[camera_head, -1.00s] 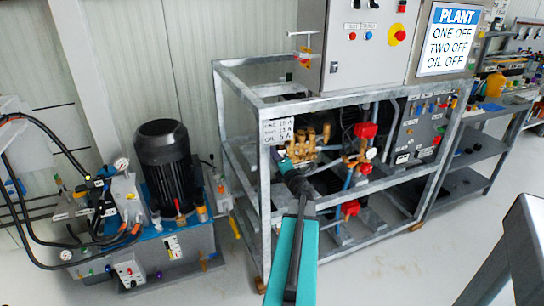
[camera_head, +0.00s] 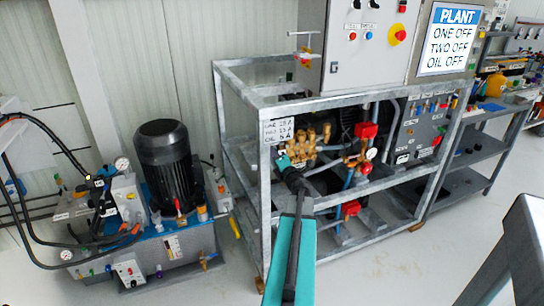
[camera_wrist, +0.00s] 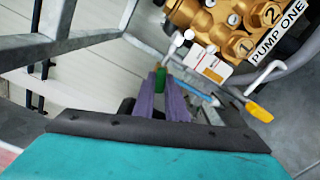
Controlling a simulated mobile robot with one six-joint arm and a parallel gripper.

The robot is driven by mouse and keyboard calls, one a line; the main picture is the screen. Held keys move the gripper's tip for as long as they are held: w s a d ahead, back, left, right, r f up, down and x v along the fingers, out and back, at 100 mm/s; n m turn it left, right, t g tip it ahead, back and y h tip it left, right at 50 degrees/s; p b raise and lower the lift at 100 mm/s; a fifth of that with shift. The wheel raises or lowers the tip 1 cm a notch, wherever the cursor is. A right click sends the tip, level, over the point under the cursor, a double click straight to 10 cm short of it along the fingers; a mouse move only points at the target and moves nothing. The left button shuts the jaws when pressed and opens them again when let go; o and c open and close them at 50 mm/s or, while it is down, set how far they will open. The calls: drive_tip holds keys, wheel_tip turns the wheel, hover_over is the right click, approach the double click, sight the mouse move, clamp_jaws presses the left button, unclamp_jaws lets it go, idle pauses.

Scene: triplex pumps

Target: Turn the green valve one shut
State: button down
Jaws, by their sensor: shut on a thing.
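The green valve handle (camera_wrist: 160,76) shows in the wrist view between the tips of my gripper's two purple fingers (camera_wrist: 165,88). The fingers are shut on it, and only its upper part shows. It sits below and left of the brass pump (camera_wrist: 215,20), which has a "PUMP ONE" label (camera_wrist: 279,33). The green handle cannot be made out there.
The grey metal frame (camera_head: 264,205) has bars close around my gripper. In the wrist view a yellow handle (camera_wrist: 260,112) is at right and a blue pipe (camera_wrist: 198,90) runs nearby. A "PLANT" sign (camera_head: 448,38) reads ONE OFF, TWO OFF, OIL OFF.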

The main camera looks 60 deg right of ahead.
drive_tip(key=shift+r+p, duration=0.15)
drive_tip(key=shift+p, duration=0.2)
drive_tip(key=shift+m+p, duration=2.2)
drive_tip(key=c, duration=1.8)
unclamp_jaws()
drive_tip(key=shift+s+a, duration=0.1)
